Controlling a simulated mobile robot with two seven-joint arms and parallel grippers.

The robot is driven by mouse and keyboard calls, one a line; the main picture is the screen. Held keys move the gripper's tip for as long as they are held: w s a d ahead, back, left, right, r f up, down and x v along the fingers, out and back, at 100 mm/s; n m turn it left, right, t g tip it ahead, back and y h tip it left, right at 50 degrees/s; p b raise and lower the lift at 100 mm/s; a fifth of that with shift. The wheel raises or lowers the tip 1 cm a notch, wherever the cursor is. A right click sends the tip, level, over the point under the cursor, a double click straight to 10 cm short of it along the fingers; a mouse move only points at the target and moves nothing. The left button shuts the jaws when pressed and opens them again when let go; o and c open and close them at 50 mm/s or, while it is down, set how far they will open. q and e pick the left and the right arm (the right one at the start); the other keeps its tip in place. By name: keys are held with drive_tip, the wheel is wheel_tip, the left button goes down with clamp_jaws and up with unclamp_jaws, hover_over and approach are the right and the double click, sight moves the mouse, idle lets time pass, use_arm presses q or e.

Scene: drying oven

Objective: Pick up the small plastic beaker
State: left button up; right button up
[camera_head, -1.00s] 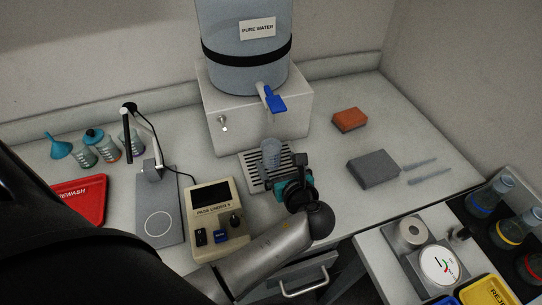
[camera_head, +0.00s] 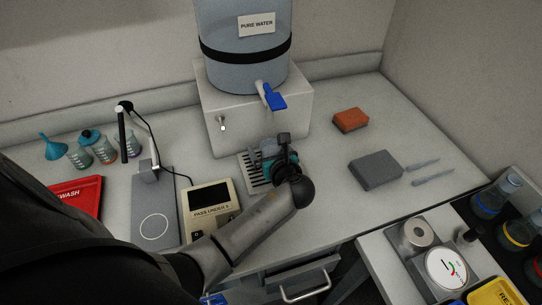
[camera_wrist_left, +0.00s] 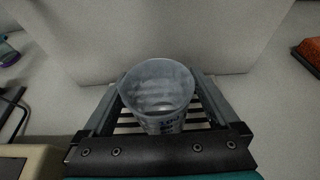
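The small plastic beaker (camera_wrist_left: 158,92) is clear and stands upright on the slatted drip tray (camera_head: 252,170) below the water tap. My right gripper is not in view.
The water tank (camera_head: 245,60) with a blue tap (camera_head: 272,99) stands on a white block (camera_head: 255,118) behind the tray. A pass-under device (camera_head: 210,205) is to the left. A grey block (camera_head: 375,170) and an orange sponge (camera_head: 350,120) lie to the right.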

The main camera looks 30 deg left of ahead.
use_arm(q)
drive_tip(key=c, duration=0.5)
clamp_jaws()
drive_tip(key=shift+r, duration=0.15)
